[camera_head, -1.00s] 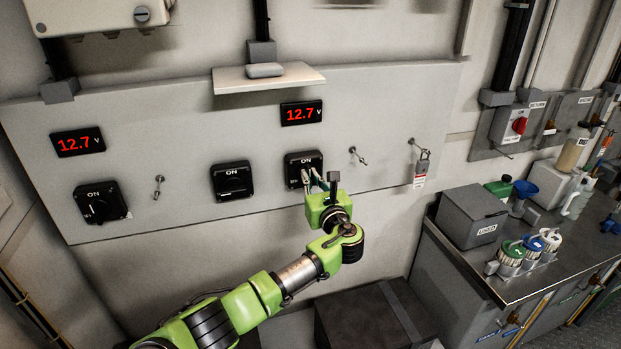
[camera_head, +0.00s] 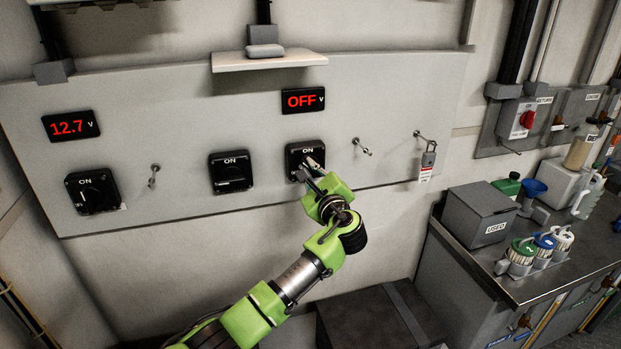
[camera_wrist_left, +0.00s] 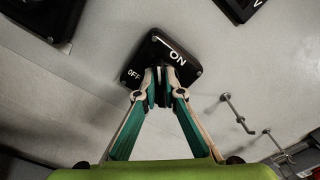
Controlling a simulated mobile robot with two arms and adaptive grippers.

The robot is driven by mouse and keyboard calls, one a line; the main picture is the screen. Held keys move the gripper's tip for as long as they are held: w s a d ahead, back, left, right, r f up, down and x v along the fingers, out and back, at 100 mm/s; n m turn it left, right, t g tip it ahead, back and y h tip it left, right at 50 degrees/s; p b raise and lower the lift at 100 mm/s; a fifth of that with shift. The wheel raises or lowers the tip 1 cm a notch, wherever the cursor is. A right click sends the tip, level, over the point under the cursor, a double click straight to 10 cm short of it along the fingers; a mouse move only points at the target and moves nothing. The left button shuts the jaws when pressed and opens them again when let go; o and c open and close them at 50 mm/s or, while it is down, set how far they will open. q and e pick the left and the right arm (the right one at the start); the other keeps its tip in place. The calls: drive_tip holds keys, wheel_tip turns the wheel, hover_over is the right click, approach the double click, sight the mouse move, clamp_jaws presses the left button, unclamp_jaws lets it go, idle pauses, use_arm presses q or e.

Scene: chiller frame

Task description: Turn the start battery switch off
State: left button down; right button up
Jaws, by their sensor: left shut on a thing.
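The right-hand black switch (camera_head: 299,150) sits on the grey wall panel, below a red display (camera_head: 303,100) that reads OFF V. My left gripper (camera_head: 312,176) is at this switch, its fingers shut on the knob. In the left wrist view the switch plate (camera_wrist_left: 187,50) shows ON and OFF marks, and the gripper (camera_wrist_left: 160,88) pinches the knob at its lower edge. The fingers hide most of the knob, so its exact angle is hard to tell. No label says which battery it serves. My right gripper is not in view.
Two more black switches are at the middle (camera_head: 231,171) and left (camera_head: 93,191), with a 12.7 V display (camera_head: 70,126) above the left one. Small hooks (camera_head: 362,146) and a tagged padlock (camera_head: 428,160) are right of my gripper. A shelf (camera_head: 268,60) juts out above.

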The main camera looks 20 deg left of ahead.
use_arm(q)
drive_tip(key=shift+s+a+f+n+b, duration=0.1)
drive_tip(key=shift+f+n+b, duration=0.1)
drive_tip(key=shift+n+b, duration=1.4)
drive_tip(key=shift+w+f+n+b, duration=0.1)
drive_tip(key=shift+f+n+b, duration=0.1)
drive_tip(key=shift+n+b, duration=1.4)
drive_tip(key=shift+s+a+f+n+b, duration=0.1)
drive_tip(key=shift+f+n+b, duration=0.1)
drive_tip(key=shift+n+b, duration=1.4)
drive_tip(key=c, duration=2.2)
unclamp_jaws()
drive_tip(key=shift+o, duration=0.3)
drive_tip(key=shift+r, duration=0.1)
drive_tip(key=v, duration=1.2)
